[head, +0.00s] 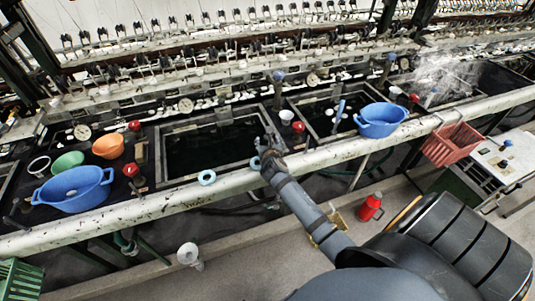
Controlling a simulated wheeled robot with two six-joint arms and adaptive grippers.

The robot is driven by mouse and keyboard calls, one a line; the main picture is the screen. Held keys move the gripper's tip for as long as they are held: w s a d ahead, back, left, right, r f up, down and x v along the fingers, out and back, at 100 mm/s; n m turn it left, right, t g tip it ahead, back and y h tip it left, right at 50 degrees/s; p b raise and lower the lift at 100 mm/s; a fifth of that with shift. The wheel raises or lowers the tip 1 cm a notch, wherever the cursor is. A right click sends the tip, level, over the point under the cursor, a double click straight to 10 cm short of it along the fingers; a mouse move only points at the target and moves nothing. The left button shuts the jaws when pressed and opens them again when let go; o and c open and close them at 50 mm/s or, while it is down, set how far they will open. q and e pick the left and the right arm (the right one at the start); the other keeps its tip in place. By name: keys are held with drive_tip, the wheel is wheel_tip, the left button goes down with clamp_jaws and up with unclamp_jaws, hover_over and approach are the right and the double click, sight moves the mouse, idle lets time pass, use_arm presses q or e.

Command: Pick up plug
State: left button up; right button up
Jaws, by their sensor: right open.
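My right gripper (267,146) is at the front edge of the middle basin, over its near right corner. It is open, and I see nothing held between its fingers. A small light blue piece (255,163) shows right beside the gripper; I cannot tell whether they touch. A light blue ring (207,177) lies on the front ledge to the left of the gripper. A light blue upright stick (339,113) stands at the right basin. I cannot tell which of these, if any, is the plug. My left gripper is not in view.
The middle basin (163,160) holds dark water. A blue tub (75,190), a green bowl (67,162) and an orange bowl (108,146) stand at left. Another blue tub (382,120) and a red basket (453,145) are at right. A red flask (371,207) stands on the floor.

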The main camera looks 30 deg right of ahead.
drive_tip(key=c, duration=0.3)
clamp_jaws()
drive_tip(key=shift+r, duration=0.15)
